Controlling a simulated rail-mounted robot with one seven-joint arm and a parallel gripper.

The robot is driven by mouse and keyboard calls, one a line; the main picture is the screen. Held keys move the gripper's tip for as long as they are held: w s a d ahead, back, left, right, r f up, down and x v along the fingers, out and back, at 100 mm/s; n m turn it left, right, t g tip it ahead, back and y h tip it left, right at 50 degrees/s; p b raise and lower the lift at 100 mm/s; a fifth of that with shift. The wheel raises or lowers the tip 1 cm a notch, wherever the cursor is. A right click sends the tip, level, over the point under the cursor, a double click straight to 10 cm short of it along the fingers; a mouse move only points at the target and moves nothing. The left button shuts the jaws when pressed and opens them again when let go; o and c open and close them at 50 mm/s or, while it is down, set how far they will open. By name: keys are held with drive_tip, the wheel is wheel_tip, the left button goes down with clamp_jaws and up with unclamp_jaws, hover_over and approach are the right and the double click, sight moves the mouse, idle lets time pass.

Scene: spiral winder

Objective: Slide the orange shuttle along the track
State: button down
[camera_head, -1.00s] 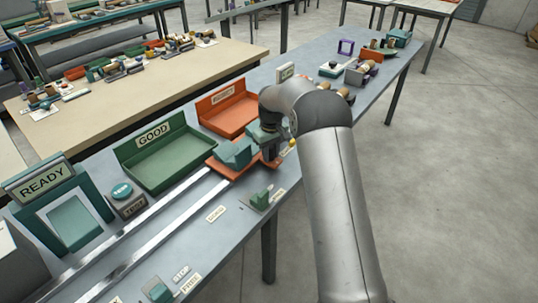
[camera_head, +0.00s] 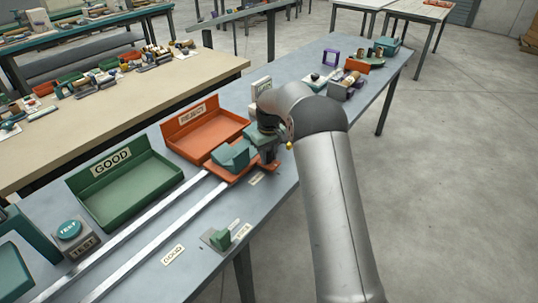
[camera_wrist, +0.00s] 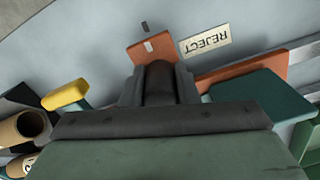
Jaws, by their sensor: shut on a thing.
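The orange shuttle (camera_head: 246,174), carrying teal blocks (camera_head: 232,155), sits on two silver rails of the track (camera_head: 130,243), at their far right end beside the REJECT tray. My gripper (camera_head: 270,158) is at the shuttle's right side, partly hidden by my arm. In the wrist view, my gripper's fingers (camera_wrist: 160,80) are shut on an orange piece of the shuttle (camera_wrist: 150,45), whose grip point is partly hidden. The shuttle's orange plate (camera_wrist: 240,70) and teal block (camera_wrist: 262,105) show at the right. A REJECT label (camera_wrist: 207,40) lies beside the fingers.
An orange REJECT tray (camera_head: 208,140) and a green GOOD tray (camera_head: 125,190) stand behind the track. A TEST button box (camera_head: 76,237) is at left. Several small objects lie further along the bench.

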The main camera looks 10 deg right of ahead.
drive_tip(key=shift+w+d+r, duration=0.1)
drive_tip(key=shift+w+r, duration=0.05)
drive_tip(key=shift+w, duration=0.05)
drive_tip(key=c, duration=1.1)
unclamp_jaws()
drive_tip(key=shift+d, duration=0.1)
wheel_tip(320, 180, up, 17)
drive_tip(key=shift+r, duration=0.15)
